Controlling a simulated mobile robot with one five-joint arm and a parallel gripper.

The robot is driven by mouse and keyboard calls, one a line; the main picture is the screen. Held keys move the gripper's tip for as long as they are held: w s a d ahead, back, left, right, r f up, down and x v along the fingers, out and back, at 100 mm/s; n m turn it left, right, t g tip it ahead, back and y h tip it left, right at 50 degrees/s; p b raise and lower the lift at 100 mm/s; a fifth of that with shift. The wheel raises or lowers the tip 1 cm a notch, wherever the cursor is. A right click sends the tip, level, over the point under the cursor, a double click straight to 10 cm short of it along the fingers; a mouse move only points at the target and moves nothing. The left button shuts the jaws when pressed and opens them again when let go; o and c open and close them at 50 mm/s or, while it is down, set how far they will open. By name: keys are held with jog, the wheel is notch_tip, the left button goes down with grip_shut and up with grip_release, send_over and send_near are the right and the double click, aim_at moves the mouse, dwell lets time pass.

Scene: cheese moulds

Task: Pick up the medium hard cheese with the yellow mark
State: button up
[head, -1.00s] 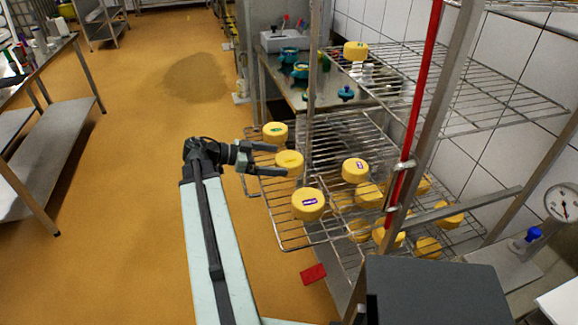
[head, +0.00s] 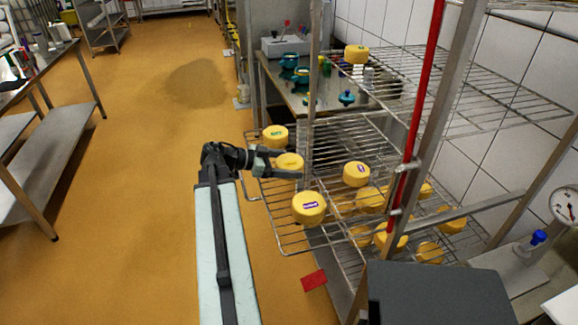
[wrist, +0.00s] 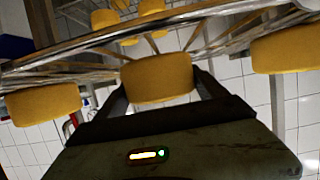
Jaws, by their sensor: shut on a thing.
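A yellow cheese wheel (head: 290,160) is on the extended wire shelf, between a green-marked cheese (head: 275,135) and a purple-marked cheese (head: 309,207). Its top looks plain yellow; a yellow mark cannot be made out clearly. My gripper (head: 286,164) has come in from the left, with one finger on each side of this cheese, and is shut on it. In the wrist view the held cheese (wrist: 157,78) sits between both fingers. I cannot tell whether it still touches the shelf.
Another purple-marked cheese (head: 356,173) stands further right on the wire shelf (head: 262,187), with more cheeses below. A rack upright (head: 312,95) rises just right of the held cheese. One cheese (head: 356,54) is on the upper shelf. Open floor (head: 130,200) lies left.

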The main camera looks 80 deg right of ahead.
aim_at(289, 161)
notch_tip(289, 161, up, 10)
jog(key=p, duration=1)
jog(key=shift+r, duration=0.15)
jog(key=shift+s, duration=0.1)
